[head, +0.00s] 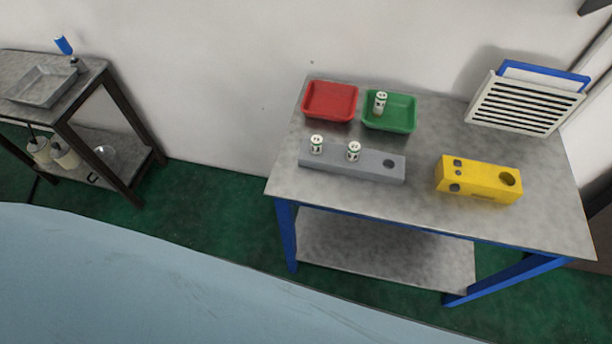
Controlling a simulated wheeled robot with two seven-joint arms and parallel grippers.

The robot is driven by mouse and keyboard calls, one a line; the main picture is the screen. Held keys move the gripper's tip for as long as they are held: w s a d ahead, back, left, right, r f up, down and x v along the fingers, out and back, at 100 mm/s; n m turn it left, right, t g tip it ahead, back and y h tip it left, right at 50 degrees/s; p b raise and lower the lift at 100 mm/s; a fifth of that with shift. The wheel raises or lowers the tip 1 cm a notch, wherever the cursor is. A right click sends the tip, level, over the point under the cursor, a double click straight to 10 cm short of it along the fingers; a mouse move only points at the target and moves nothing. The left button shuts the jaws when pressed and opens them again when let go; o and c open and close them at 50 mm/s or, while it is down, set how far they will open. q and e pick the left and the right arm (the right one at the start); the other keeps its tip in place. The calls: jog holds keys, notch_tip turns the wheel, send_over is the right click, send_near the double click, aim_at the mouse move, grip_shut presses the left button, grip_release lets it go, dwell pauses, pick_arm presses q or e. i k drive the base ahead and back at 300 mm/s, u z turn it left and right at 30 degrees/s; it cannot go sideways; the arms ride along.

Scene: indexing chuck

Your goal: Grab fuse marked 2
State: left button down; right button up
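Three white cylindrical fuses with green and dark markings are on the metal table in the head view. One fuse (316,144) stands upright at the left end of the grey block (370,169). A second fuse (353,151) stands upright near the middle of that block. A third fuse (381,102) is in the green tray (404,124), seemingly upright. The marks are too small to read, so I cannot tell which fuse is marked 2. The grey block's right hole (389,163) is empty. Neither of my grippers is in view.
A red tray (331,116), seemingly empty, sits left of the green tray. A yellow block (479,180) with a round dark hole stands at the right. A slatted rack (525,104) stands at the back right. The metal table (421,219) is bare along its front.

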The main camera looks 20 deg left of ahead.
aim_at(316, 140)
jog(key=k, duration=0.55)
jog(key=u, duration=1.2)
jog(key=i, duration=0.5)
